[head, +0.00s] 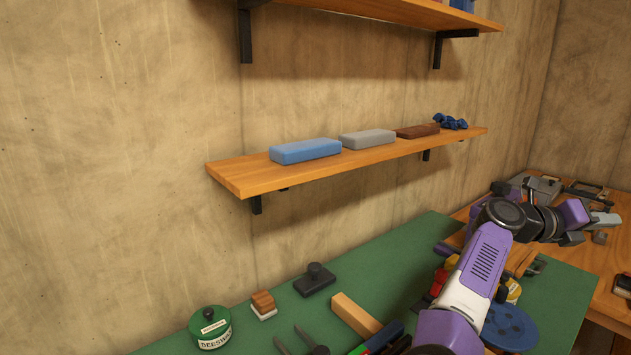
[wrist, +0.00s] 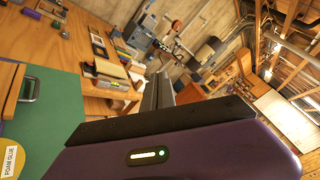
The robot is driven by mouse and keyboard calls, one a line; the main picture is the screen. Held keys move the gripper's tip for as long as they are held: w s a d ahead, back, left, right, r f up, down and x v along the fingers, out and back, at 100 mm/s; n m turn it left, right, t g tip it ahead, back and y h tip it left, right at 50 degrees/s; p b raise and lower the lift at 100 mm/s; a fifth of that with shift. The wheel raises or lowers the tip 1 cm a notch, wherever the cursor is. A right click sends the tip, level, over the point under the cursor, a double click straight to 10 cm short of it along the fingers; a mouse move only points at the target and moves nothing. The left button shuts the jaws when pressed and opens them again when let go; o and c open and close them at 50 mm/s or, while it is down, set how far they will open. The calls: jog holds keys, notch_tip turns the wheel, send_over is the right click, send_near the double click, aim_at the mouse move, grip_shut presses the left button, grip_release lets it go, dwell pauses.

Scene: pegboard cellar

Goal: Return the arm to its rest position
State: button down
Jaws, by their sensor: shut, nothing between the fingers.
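My gripper (wrist: 160,92) is shut and empty in the wrist view, its dark fingers together beyond the purple and black housing. It points out over the wooden bench area and the room and touches nothing that I can see. In the head view my purple and white arm rises from the lower right and bends at a dark elbow joint. Its far part reaches to the right over the wooden bench (head: 612,262).
The green bench top (head: 385,270) holds a green beeswax tin (head: 209,328), a wooden block (head: 355,315), a black knobbed block (head: 315,280) and a blue disc (head: 512,328) close to my arm. A wall shelf (head: 240,182) carries several blocks. Tools crowd the wooden bench.

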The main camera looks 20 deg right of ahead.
jog(key=s+a+r+n+t+h, duration=0.1)
jog(key=a+r+n+t+h, duration=0.1)
jog(key=a+n+t+h, duration=0.4)
jog(key=s+a+r+n+t+h, duration=0.2)
jog(key=a+r+n+t+h, duration=0.15)
jog(key=n, duration=0.45)
jog(key=a+f+n+t+y, duration=0.6)
jog(key=a+n+t+y, duration=0.3)
jog(key=n, duration=0.4)
jog(key=a+f+n+t+y, duration=0.65)
jog(key=a+n+t, duration=0.35)
jog(key=a+n, duration=0.2)
jog(key=s+a+f+n+g+y, duration=0.3)
jog(key=s+a+f+n+y, duration=0.55)
jog(key=a, duration=0.45)
jog(key=s+a+f+g+y, duration=0.1)
jog(key=s+a+f+g, duration=0.1)
jog(key=s, duration=0.7)
jog(key=s+a+f+g+y+p, duration=0.1)
jog(key=s+a+f+g, duration=0.2)
jog(key=s, duration=0.6)
jog(key=a+f, duration=0.2)
jog(key=a, duration=0.1)
jog(key=shift+s+a+f+m, duration=0.3)
jog(key=shift+s+m, duration=0.05)
jog(key=shift+s, duration=0.05)
jog(key=shift+g+y, duration=0.25)
